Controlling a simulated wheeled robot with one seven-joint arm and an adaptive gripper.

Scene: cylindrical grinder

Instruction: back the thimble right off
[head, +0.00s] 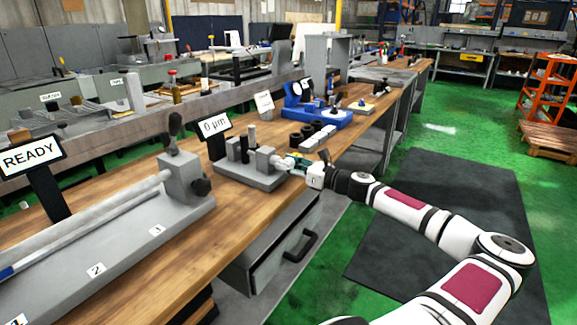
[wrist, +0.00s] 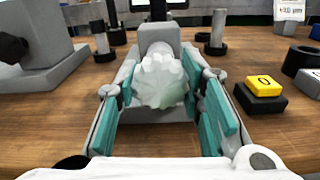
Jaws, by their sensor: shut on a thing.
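The thimble (wrist: 160,82) is a pale grey, ribbed knob facing me in the middle of the wrist view. It belongs to the grey gauge fixture (head: 236,174) on the wooden bench, which carries dark and grey upright posts. My gripper (wrist: 160,98) is shut on the thimble, with a teal-padded finger on each side of it. In the head view my gripper (head: 300,162) reaches the right end of the fixture, and the thimble is mostly hidden there. A sign reading 0 µm (head: 214,126) stands behind the fixture.
A grey machine bed (head: 120,245) with a READY sign (head: 31,157) fills the bench at left. Black rings (head: 300,137) and pale blocks (head: 318,136) lie right of the fixture. A yellow-topped button block (wrist: 263,90) is close to the right finger. A drawer (head: 283,245) hangs below.

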